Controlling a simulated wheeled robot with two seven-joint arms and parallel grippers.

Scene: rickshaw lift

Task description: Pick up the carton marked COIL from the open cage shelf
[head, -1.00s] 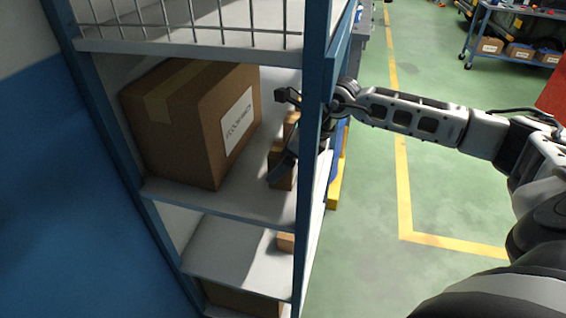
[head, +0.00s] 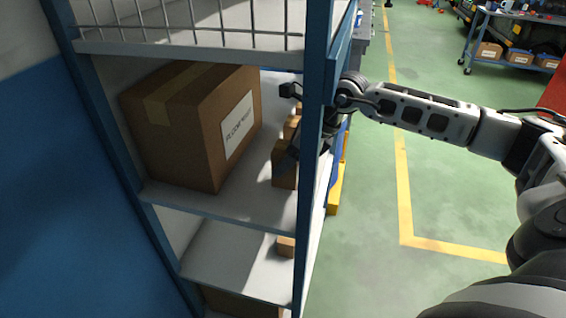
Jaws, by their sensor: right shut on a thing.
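Small brown cartons (head: 284,177) stand in a row on the middle shelf (head: 225,204), close behind the blue front post. No COIL marking can be read on them from here. My right gripper (head: 290,160) reaches in past the post, which hides part of it. It is dark and in shadow, and is shut on a small carton in this row; the exact contact is hard to see. The carton appears to be still at shelf level. My left gripper is out of view.
A large taped carton (head: 185,125) with a white label fills the left of the same shelf. The blue post (head: 312,130) stands between the shelf and my right arm. A wire-fronted shelf (head: 200,35) is above. Green floor at right is free.

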